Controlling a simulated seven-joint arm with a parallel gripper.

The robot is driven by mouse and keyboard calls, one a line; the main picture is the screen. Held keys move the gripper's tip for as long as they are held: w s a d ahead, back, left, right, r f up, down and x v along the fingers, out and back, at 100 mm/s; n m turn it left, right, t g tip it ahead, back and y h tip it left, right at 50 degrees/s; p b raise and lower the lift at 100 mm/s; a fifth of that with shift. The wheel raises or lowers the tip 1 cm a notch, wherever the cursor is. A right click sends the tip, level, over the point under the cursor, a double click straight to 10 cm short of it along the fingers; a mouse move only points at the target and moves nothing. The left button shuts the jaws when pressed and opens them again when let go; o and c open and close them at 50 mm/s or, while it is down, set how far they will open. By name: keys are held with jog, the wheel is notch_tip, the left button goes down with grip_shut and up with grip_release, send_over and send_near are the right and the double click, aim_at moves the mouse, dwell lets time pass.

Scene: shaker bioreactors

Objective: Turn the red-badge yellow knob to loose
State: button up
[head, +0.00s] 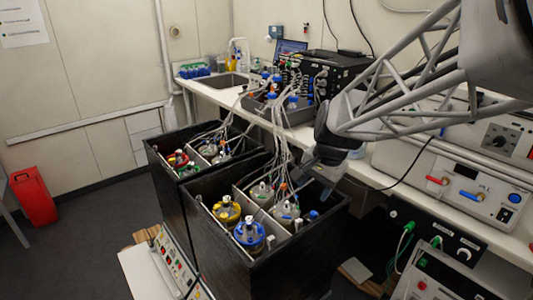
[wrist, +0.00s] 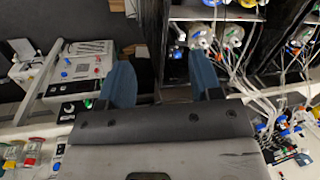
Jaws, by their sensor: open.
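My gripper (head: 318,172) hangs above the right rear part of the near black box in the head view. In the wrist view my gripper (wrist: 160,70) has its two blue fingers wide apart, with nothing between them. A red-and-yellow top (head: 178,159) shows in the far black box. I cannot make out a red badge on any yellow knob, or any knob's turn position. The gripper is apart from all these tops.
The near black box (head: 245,270) and far black box (head: 163,182) hold several vessels with trailing tubes. A white control panel (head: 165,265) stands at front left. Instruments (head: 455,185) line the right bench. Floor is clear at left, near a red bin (head: 34,197).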

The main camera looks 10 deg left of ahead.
jog(key=w+a+f+m+g+y, duration=0.1)
jog(key=w+a+f+m, duration=0.3)
jog(key=w+a+f, duration=0.7)
jog(key=m+g+y, duration=0.1)
jog(key=m, duration=0.4)
send_near(224, 215)
jog(key=f, duration=0.2)
jog(key=shift+w+a, duration=0.15)
jog(key=shift+a, duration=0.15)
jog(key=shift+x, duration=3.85)
jog(key=shift+c, duration=0.2)
jog(key=c, duration=0.9)
